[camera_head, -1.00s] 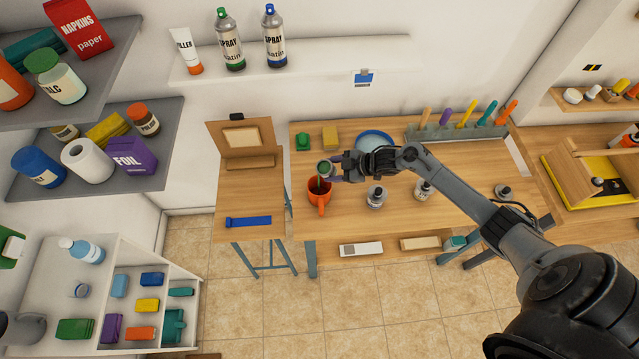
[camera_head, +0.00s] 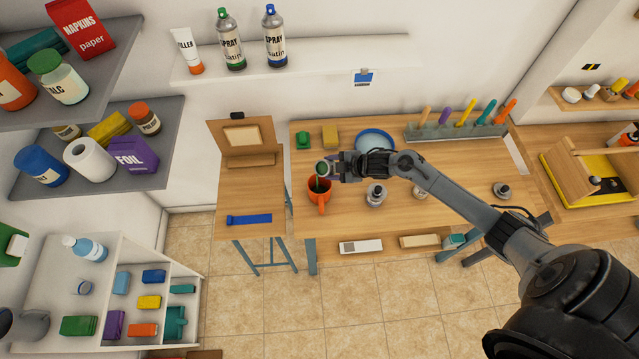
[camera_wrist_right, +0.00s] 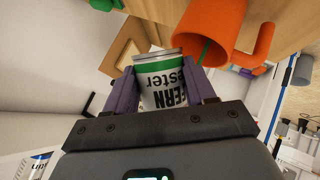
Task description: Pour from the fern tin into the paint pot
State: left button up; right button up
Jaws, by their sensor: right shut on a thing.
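The fern tin (camera_head: 322,169) is white with a green band and "FERN" lettering. My right gripper (camera_head: 333,166) is shut on it, with a purple finger on each side in the right wrist view (camera_wrist_right: 166,88). The tin (camera_wrist_right: 162,80) is tilted, its mouth toward the orange paint pot (camera_head: 319,196), close above the pot's rim. The pot stands upright on the workbench, its handle toward the front; it also shows in the right wrist view (camera_wrist_right: 222,22). My left gripper is out of view.
A small side table (camera_head: 250,190) stands left.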

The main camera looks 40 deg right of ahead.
jog(key=shift+f+h, duration=0.1)
jog(key=shift+h, duration=0.2)
jog(key=shift+r+n+h+b, duration=0.35)
jog(key=shift+n+h+b, duration=0.15)
jog(key=shift+h+b, duration=0.1)
